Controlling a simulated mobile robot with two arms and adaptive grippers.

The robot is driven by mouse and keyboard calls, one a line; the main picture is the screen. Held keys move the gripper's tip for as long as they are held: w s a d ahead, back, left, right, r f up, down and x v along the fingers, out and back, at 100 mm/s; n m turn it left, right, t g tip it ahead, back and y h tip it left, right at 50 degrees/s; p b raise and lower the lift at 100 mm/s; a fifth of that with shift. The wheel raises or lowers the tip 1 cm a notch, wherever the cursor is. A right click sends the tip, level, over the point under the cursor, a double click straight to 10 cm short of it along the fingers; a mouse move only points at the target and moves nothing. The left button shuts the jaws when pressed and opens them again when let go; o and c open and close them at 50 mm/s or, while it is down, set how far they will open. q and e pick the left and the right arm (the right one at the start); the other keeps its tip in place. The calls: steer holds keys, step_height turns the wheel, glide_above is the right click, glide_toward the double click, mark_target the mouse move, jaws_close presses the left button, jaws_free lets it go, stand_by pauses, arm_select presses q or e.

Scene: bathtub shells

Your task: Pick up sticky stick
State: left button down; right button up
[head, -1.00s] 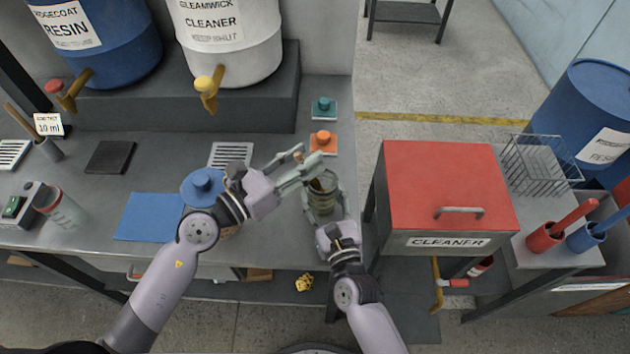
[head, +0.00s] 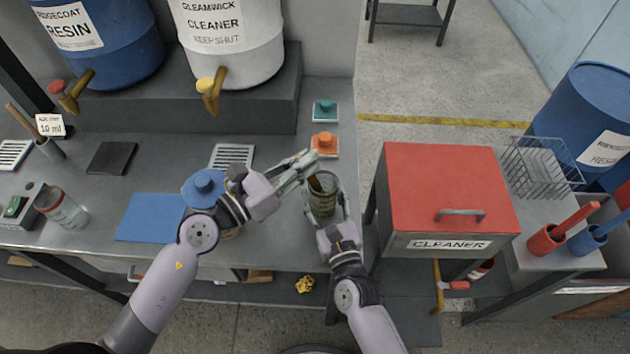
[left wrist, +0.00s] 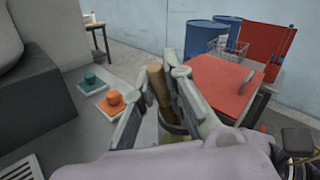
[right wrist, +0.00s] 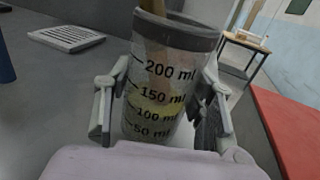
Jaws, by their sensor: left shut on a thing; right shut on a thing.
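A brown wooden stick (left wrist: 158,88) stands tilted in a clear measuring cup (right wrist: 160,100) with a dark rim and ml marks. Yellowish stuff shows low inside the cup. In the head view the cup (head: 321,205) stands near the right end of the workbench. My left gripper (head: 312,168) is over the cup's mouth, shut on the stick's upper part, which shows between its fingers in the left wrist view. My right gripper (right wrist: 160,105) is shut around the cup's sides. The stick's lower end is hard to see inside the cup.
A blue-lidded jar (head: 203,187) stands left of the cup, beside a blue mat (head: 150,217). Orange (head: 324,143) and teal (head: 325,110) knobbed pieces lie behind it. A red-topped CLEANER box (head: 440,185) stands to the right. Drums with taps line the back.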

arm_select(q)
steer(key=shift+r, duration=0.1)
step_height(320, 180, up, 18)
stand_by(0.4)
arm_select(e)
steer(key=o, duration=1.3)
